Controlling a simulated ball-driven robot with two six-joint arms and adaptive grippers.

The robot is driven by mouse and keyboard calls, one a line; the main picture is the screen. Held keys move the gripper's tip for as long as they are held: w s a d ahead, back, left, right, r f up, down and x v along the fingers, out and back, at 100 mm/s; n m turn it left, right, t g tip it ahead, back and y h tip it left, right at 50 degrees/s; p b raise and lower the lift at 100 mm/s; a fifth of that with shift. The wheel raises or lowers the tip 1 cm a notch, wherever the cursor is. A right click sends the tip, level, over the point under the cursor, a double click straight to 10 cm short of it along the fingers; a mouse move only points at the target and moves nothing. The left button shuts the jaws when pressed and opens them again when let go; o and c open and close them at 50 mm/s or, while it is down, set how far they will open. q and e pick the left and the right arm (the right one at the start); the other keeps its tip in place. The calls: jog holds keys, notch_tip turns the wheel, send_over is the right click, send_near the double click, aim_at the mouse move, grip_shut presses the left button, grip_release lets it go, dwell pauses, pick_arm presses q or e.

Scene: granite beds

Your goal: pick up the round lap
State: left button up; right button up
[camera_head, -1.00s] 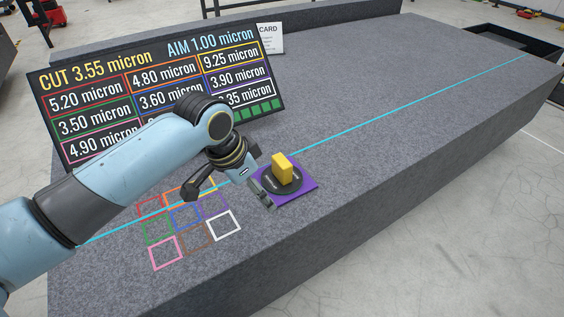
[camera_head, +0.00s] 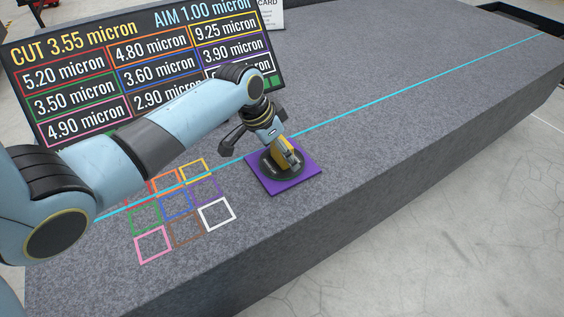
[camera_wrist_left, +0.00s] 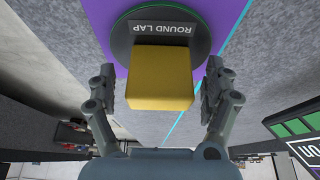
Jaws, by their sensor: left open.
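The round lap (camera_head: 267,167) is a dark disc with a yellow block on top as its handle. It sits on a purple square mat (camera_head: 309,172). In the left wrist view the yellow block (camera_wrist_left: 160,92) stands in front of the label "ROUND LAP" on the disc (camera_wrist_left: 203,30). My left gripper (camera_head: 286,155) is over the lap. Its open fingers (camera_wrist_left: 160,84) are on either side of the yellow block, with a visible gap on each side in the wrist view. The arm hides part of the block in the head view. My right gripper is not in view.
Coloured square outlines (camera_head: 174,207) are marked on the granite bed left of the mat. A board of micron values (camera_head: 70,75) stands behind my left arm. A cyan line (camera_head: 420,90) runs along the bed. The granite to the right (camera_head: 400,140) is clear.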

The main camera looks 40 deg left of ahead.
pick_arm(q)
jog(key=shift+w+f, duration=0.15)
jog(key=shift+f, duration=0.2)
jog(key=shift+r, duration=0.1)
jog(key=c, duration=1.4)
jog(key=shift+o, duration=0.2)
jog(key=shift+r, duration=0.2)
